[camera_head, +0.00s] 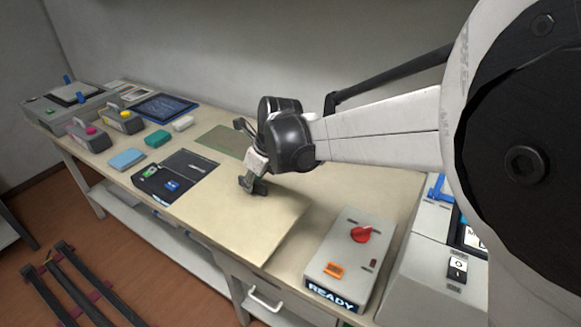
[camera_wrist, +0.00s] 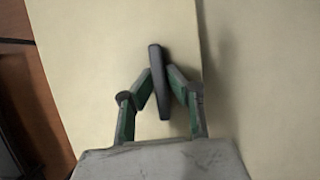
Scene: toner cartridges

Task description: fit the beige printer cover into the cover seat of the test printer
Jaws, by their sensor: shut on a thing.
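The beige printer cover (camera_head: 255,222) is a large flat panel at the front middle of the bench, its near edge at the bench's front edge. I cannot tell whether it rests on the bench or hangs just above it. It fills much of the wrist view (camera_wrist: 90,60). My gripper (camera_head: 252,182) is shut on the cover's dark bar handle (camera_wrist: 157,75), with one finger on each side. A grey machine (camera_head: 432,258) with a rocker switch and a screen stands at the right, partly hidden by my arm. I cannot tell if it is the test printer; no cover seat is clear.
A grey READY box (camera_head: 342,262) with a red knob stands right of the cover. A black tray (camera_head: 165,190) lies to the left. Toner cartridges (camera_head: 120,119), a blue-screened tablet (camera_head: 162,107) and another grey machine (camera_head: 50,108) stand at the far left.

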